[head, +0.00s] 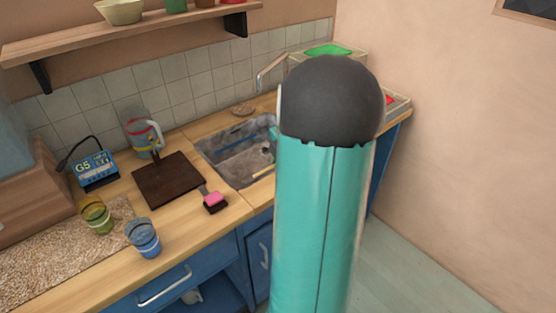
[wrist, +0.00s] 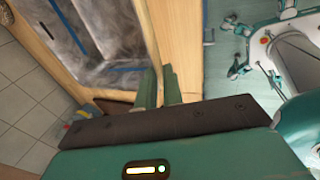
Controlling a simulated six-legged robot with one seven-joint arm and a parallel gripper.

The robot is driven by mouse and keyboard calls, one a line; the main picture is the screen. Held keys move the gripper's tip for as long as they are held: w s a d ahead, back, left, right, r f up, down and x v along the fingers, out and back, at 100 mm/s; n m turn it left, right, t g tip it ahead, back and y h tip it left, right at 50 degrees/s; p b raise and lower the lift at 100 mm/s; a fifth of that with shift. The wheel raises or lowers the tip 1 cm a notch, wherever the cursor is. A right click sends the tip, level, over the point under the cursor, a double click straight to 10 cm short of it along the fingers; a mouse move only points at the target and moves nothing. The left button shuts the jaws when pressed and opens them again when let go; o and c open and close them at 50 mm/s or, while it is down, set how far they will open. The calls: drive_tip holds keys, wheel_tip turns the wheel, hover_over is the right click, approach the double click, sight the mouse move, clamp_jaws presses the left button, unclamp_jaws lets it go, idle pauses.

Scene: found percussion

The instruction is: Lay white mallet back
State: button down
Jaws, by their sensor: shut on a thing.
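My gripper (wrist: 159,85) shows its two teal fingers close together in the wrist view, above the wooden counter edge beside the sink. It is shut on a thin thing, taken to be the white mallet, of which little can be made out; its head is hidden. In the head view my teal arm hides the gripper. A short yellow stick (head: 264,172) shows at the sink's front edge, partly behind my arm; I cannot tell whether it is part of the mallet.
The grey sink (head: 235,150) lies left of my arm.

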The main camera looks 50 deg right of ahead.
drive_tip(key=shift+f, duration=0.1)
drive_tip(key=shift+f, duration=3.1)
drive_tip(key=shift+f, duration=0.35)
drive_tip(key=c, duration=1.5)
unclamp_jaws()
drive_tip(key=shift+o, duration=0.2)
drive_tip(key=shift+s+f, duration=0.1)
drive_tip(key=shift+s, duration=0.1)
drive_tip(key=v, duration=1.4)
drive_tip(key=shift+w, duration=0.35)
